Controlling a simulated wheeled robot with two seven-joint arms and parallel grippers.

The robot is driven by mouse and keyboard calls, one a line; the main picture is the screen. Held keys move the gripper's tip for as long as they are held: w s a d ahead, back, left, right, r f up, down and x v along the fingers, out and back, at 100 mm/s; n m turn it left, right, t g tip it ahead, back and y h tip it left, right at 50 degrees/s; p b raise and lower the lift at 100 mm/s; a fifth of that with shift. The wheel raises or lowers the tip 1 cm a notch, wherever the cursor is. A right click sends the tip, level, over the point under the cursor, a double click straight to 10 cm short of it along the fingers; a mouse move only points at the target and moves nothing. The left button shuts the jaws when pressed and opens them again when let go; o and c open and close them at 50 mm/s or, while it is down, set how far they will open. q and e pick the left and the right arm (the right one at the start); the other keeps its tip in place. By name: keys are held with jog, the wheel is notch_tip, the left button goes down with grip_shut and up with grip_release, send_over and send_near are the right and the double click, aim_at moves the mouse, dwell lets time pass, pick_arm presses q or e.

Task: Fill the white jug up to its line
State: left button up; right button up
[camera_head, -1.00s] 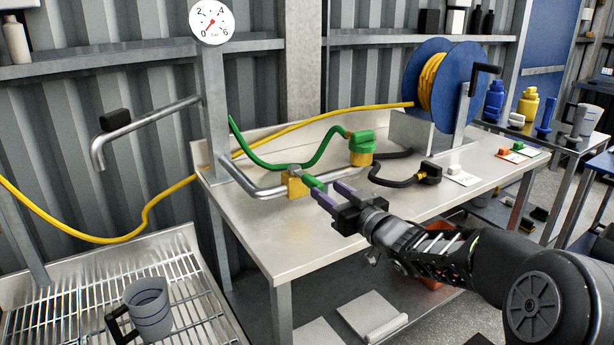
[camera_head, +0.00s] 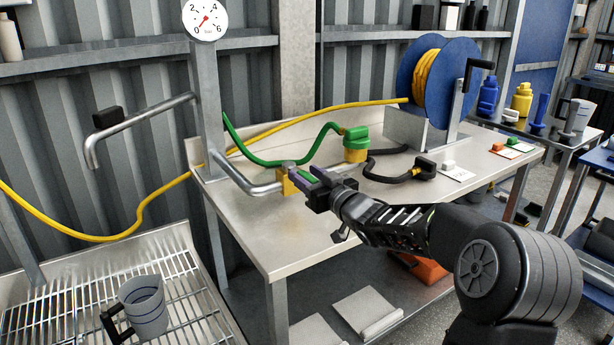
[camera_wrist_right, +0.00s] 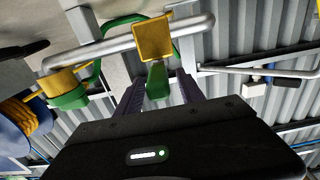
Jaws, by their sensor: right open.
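The white jug (camera_head: 147,308) stands upright on the wire grate at lower left, with its black handle to the left and dark lines around its body. A yellow valve (camera_head: 286,186) with a green lever (camera_head: 308,174) sits on the pipe at the bench. My right gripper (camera_head: 306,177) is open with its purple fingers on either side of the lever; the right wrist view shows the green lever (camera_wrist_right: 156,80) between them. My left gripper is out of view.
A pressure gauge (camera_head: 205,19) tops the post. The steel bench (camera_head: 262,232) carries a green hose (camera_head: 270,163), a green-and-yellow fitting (camera_head: 355,145) and a black hose connector (camera_head: 424,167). A blue reel (camera_head: 436,85) with yellow hose stands behind. The bench's front left is clear.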

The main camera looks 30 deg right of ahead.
grip_shut()
dwell(0.5)
dwell(0.9)
